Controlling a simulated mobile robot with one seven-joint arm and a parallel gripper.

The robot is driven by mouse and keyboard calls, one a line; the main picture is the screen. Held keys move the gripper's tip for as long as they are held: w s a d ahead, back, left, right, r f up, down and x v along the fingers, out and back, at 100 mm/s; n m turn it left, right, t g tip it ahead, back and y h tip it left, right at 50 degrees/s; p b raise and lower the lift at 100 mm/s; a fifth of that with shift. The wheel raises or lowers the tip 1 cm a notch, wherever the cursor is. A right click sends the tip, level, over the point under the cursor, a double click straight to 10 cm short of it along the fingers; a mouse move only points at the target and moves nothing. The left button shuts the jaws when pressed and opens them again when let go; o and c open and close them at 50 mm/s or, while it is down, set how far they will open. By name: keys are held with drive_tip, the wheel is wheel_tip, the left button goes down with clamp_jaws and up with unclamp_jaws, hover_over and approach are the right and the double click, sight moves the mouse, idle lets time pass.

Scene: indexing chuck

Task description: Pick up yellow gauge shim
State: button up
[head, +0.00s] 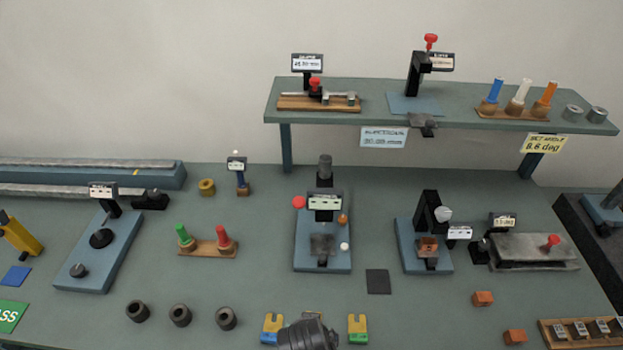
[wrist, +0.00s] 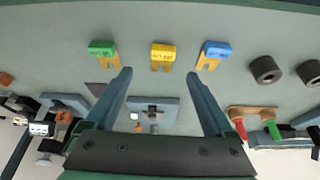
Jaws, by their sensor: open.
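The yellow gauge shim (wrist: 163,52) is a small forked piece with a yellow, lettered block end. It lies on the bench in the wrist view, between a green-ended shim (wrist: 102,49) and a blue-ended shim (wrist: 214,50). My gripper (wrist: 158,74) is open and empty, and in the picture the shim shows just beyond the gap between its fingertips. The height between them is hard to tell.
Several dark ring bushings (head: 180,315) stand left of the shims in the head view. A dark square pad (head: 378,281) and a blue-based fixture (head: 322,262) lie behind them. Bare bench surrounds the shims.

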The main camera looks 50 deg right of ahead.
drive_tip(key=shift+w+p+x, duration=0.15)
drive_tip(key=shift+p+x, duration=0.15)
drive_tip(key=shift+x, duration=1.55)
drive_tip(key=shift+w+p+x, duration=0.1)
drive_tip(key=shift+p+x, duration=0.15)
drive_tip(key=shift+x, duration=1.65)
clamp_jaws()
drive_tip(key=shift+r, duration=0.2)
